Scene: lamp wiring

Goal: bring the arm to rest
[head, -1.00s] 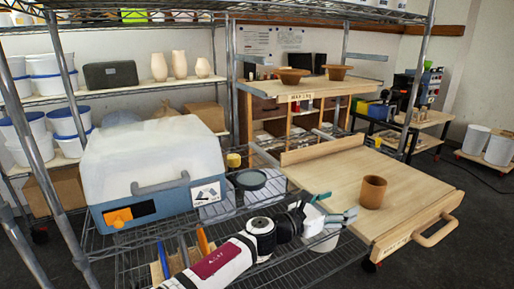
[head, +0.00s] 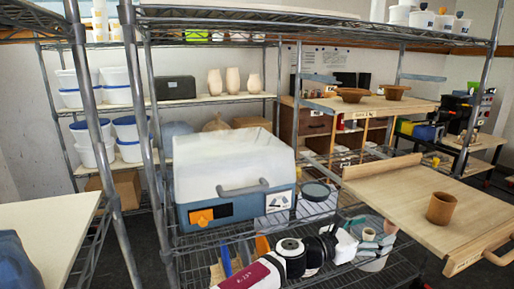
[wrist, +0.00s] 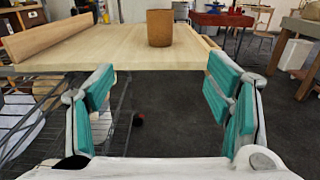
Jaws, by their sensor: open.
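My arm (head: 290,257), white with a dark red band and black joints, reaches over the wire shelf at the bottom of the head view. In the wrist view my gripper (wrist: 163,85) is open, its two teal-padded fingers wide apart with nothing between them. A brown cup (wrist: 160,28) stands upright on the wooden board beyond the fingertips, apart from them. In the head view the cup (head: 441,208) is on the board to the right of my arm.
A wooden board with a handle (head: 400,200) juts out at right. A white-and-blue box (head: 235,170) sits on the wire shelf behind my arm. Metal posts (head: 148,150) stand at left. A pale table (head: 45,225) is at far left. Open floor (wrist: 180,110) shows below the board.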

